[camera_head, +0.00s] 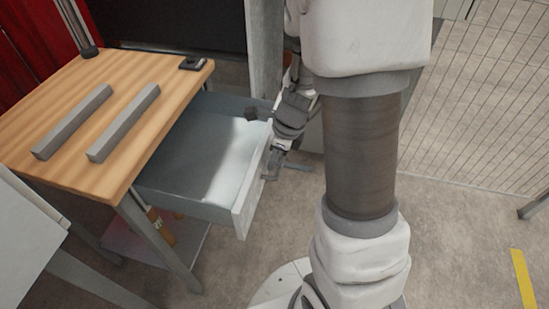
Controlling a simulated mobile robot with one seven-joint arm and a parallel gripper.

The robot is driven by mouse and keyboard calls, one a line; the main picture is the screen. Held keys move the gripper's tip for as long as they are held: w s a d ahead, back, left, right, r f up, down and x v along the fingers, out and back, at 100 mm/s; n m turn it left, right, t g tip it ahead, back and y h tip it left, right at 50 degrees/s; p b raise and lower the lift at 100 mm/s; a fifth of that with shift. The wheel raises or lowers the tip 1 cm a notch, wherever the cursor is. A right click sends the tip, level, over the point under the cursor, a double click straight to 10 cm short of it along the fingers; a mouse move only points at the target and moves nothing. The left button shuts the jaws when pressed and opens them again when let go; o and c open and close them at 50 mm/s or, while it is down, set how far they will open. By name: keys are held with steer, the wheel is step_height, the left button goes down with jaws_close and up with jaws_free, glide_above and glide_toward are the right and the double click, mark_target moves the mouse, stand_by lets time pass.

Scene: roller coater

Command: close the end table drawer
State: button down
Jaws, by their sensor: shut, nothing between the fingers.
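The end table (120,140) has a wooden top and stands at the left of the head view. Its grey drawer (190,165) is pulled out well to the right, and the inside that shows looks empty. The drawer's front panel (246,207) faces right. My gripper (275,165) is at the outer side of that panel, near its far end, pointing down. Its fingers are small in the picture and look shut and empty. I cannot tell whether they touch the panel.
Two grey bars (72,122) (124,123) and a small black object (194,63) lie on the tabletop. A lower shelf (140,245) holds an orange-brown item (161,227). A mesh fence (480,110) stands at the right.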

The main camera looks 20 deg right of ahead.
steer(key=shift+a, duration=0.1)
steer(key=w+a+p, duration=0.4)
steer(key=a, duration=0.2)
steer(key=w+a+p, duration=0.5)
steer(key=a, duration=0.1)
steer(key=w+a+p, duration=0.5)
steer(key=a, duration=0.2)
steer(key=shift+a+r, duration=0.1)
steer(key=shift+r, duration=0.1)
steer(key=shift+w+a+f+p, duration=0.15)
steer(key=shift+w+a+p, duration=0.25)
steer(key=shift+w+a, duration=0.15)
steer(key=shift+a, duration=0.15)
